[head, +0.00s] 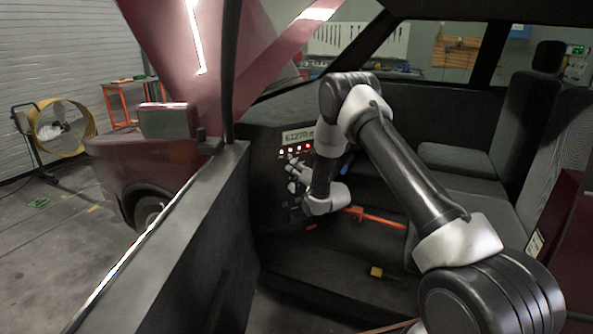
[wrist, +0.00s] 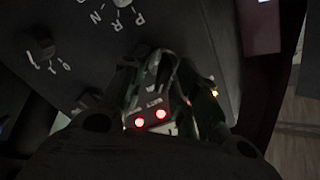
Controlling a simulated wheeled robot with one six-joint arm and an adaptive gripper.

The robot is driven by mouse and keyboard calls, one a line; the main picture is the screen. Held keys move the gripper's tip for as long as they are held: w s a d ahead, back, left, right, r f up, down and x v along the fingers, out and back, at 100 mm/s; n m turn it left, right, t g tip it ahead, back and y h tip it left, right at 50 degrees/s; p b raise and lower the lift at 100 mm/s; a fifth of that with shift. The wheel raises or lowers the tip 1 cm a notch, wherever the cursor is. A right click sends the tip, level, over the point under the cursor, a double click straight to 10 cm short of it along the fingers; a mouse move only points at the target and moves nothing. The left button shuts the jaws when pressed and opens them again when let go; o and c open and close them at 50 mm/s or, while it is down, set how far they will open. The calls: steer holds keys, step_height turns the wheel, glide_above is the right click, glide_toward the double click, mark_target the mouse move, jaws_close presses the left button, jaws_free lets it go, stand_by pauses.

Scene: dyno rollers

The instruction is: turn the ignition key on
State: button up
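My gripper (head: 297,174) reaches into the cab, close to the dark dash panel (head: 265,165). In the wrist view its two dark fingers (wrist: 155,75) stand apart, with a strip of panel and red lamps showing between them. A dark round switch (wrist: 42,48) with 0, 1 and 2 marks sits on the panel, left of the fingers and apart from them. It may be the ignition switch; the picture is too dark to make out a key in it. In the head view my gripper and wrist hide part of the panel.
P, R, N marks (wrist: 120,15) lie at the wrist view's top. Two red lamps (wrist: 150,118) glow near my fingers. A lit display (head: 299,137) tops the panel. The door sill (head: 165,235) is at left, grey seats (head: 460,160) at right, and an orange bar (head: 375,217) lies low.

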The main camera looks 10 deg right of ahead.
steer(key=v, duration=1.2)
